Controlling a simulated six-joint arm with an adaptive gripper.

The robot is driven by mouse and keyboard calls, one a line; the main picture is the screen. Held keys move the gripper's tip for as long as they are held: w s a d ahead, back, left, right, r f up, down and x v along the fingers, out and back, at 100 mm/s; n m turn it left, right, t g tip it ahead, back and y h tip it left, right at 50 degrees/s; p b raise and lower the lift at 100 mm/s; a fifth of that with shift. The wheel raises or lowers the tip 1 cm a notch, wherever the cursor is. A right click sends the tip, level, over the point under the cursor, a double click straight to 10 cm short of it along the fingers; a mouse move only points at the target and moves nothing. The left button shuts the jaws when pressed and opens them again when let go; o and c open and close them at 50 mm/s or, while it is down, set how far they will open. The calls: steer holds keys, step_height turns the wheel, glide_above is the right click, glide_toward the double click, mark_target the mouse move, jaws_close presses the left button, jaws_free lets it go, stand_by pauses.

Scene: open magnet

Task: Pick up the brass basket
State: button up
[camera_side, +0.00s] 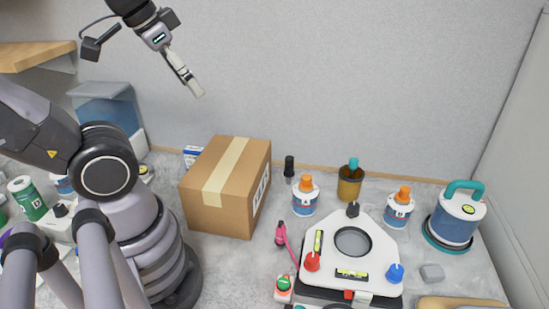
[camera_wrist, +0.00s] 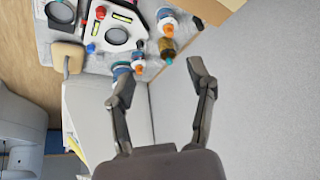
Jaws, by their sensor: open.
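The thing that best fits the brass basket (camera_side: 349,188) is a brownish-gold cup-like container against the back wall, between two white bottles. A teal-topped item stands up out of it. In the wrist view it seems to be the small brownish container (camera_wrist: 167,46) near the top middle. My gripper (camera_side: 196,88) is high in the air at the upper left, above the cardboard box and far from the basket. In the wrist view my gripper (camera_wrist: 162,82) has its two fingers spread apart with nothing between them.
A cardboard box (camera_side: 222,185) stands left of the basket. White bottles with orange caps (camera_side: 305,195) (camera_side: 398,207) flank it. A white device with a round window (camera_side: 352,242) is in front. A teal-handled container (camera_side: 458,215) stands right. The air above is clear.

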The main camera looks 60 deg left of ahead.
steer(key=w+a+f+m+g+y, duration=0.3)
steer(key=w+a+m+y, duration=0.3)
steer(key=w+y, duration=0.15)
steer(key=w+a+f+m+g+y, duration=0.3)
steer(key=w+a+m+y, duration=0.25)
steer(key=y, duration=0.25)
steer(key=w+d+f+m+t+y, duration=0.2)
steer(key=w+f+m+t, duration=0.2)
steer(key=w+m+t, duration=0.3)
steer(key=m+t+h, duration=1.1)
steer(key=m+h, duration=0.2)
steer(key=m, duration=0.1)
glide_toward(352, 161)
steer(key=x, duration=0.5)
steer(key=shift+x, duration=2.95)
